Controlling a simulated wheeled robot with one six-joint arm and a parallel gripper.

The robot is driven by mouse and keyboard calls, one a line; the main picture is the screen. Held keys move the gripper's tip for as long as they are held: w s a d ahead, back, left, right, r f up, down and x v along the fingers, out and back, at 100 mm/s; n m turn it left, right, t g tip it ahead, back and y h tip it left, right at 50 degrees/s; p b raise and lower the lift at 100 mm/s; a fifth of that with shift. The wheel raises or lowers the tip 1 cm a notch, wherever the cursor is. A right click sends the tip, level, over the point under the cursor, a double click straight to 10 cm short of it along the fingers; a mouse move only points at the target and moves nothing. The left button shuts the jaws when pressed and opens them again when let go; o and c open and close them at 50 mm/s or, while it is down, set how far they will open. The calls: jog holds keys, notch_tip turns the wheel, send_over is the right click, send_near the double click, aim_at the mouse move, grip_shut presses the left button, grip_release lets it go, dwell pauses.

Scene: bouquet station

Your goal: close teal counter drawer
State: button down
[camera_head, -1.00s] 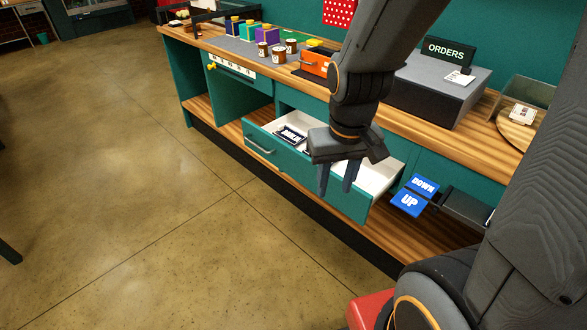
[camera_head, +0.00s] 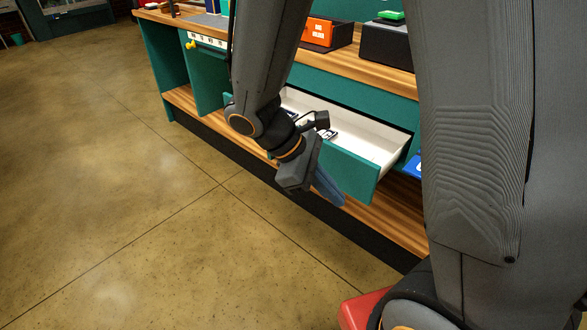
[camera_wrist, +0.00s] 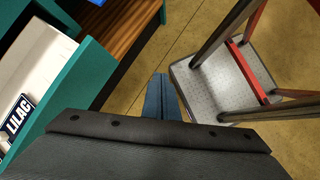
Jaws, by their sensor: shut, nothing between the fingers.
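The teal counter drawer (camera_head: 346,169) stands pulled out from the counter, with its white inside showing. In the wrist view its teal front edge (camera_wrist: 62,100) runs along the left. My gripper (camera_head: 328,190) is shut and empty, just outside the drawer front, with its fingers pointing down and to the right. In the wrist view the closed blue fingers (camera_wrist: 161,98) are over the floor, to the right of the drawer front. I cannot tell whether the gripper touches the drawer. My arm hides the drawer's left part and handle.
The wooden lower shelf (camera_head: 400,215) runs below. A step stool with a metal tread (camera_wrist: 222,83) stands right of the fingers in the wrist view. An orange box (camera_head: 318,32) sits on the counter. The floor in front is open.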

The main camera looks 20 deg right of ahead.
jog(key=w+a+f+n+t+h+b, duration=0.3)
jog(key=w+f+n+t+h+b, duration=0.4)
jog(key=w+b, duration=0.5)
jog(key=w+a+f+n+t+h+b, duration=0.1)
jog(key=w+a+f+n+t+b, duration=0.5)
jog(key=w+a, duration=0.3)
jog(key=w+d+b, duration=0.2)
jog(key=w+d, duration=0.1)
jog(key=d, duration=0.3)
jog(key=w+d+r+g+b, duration=0.1)
jog(key=w+d+b, duration=0.1)
jog(key=w+d, duration=0.2)
jog(key=shift+d+r, duration=0.3)
jog(key=shift+d, duration=0.65)
jog(key=shift+w+d, duration=0.1)
jog(key=shift+w, duration=0.05)
